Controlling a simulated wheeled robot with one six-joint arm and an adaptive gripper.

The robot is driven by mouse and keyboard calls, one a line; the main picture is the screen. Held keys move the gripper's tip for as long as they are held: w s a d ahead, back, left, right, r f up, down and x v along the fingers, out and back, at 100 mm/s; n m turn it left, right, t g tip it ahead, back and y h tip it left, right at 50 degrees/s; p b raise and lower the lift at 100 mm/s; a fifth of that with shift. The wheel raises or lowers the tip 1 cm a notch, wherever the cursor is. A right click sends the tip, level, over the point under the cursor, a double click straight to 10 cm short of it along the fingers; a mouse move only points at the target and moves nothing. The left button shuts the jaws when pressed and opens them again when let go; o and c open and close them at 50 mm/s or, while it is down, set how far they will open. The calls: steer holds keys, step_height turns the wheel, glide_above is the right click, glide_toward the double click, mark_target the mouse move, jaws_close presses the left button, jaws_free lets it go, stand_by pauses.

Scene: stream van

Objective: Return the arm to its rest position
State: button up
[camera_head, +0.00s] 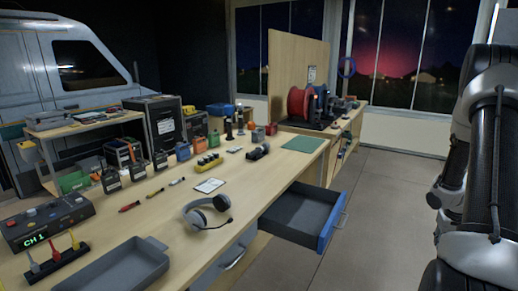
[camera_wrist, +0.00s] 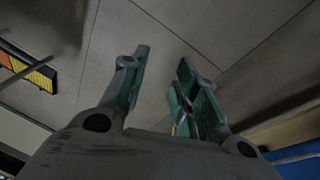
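My gripper (camera_wrist: 165,85) shows in the wrist view with its two green-padded fingers apart and nothing visible between them. It hangs over the tiled floor (camera_wrist: 175,40), with no object at its fingertips. In the head view my arm stands at the right edge, folded upright beside the bench, and the gripper itself cannot be made out there.
The wooden bench (camera_head: 160,205) runs along the left with a headset (camera_head: 207,213), a grey tray (camera_head: 120,270) and several small items. A blue-fronted drawer (camera_head: 326,236) stands open into the aisle. Floor (camera_head: 385,200) between drawer and arm is clear.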

steer(key=s+a+r+n+t, duration=0.1)
steer(key=s+a+r, duration=0.5)
steer(key=a+r, duration=0.5)
steer(key=s+a+r+n+t+y, duration=0.1)
steer(key=s+a+r, duration=0.5)
steer(key=a+r, duration=0.5)
steer(key=s+a+r+n+t+y, duration=0.1)
steer(key=s+a+r, duration=0.6)
steer(key=a+r, duration=0.4)
steer(key=shift+a+r+n, duration=0.2)
steer(key=shift+r+n, duration=0.2)
steer(key=shift+r, duration=0.2)
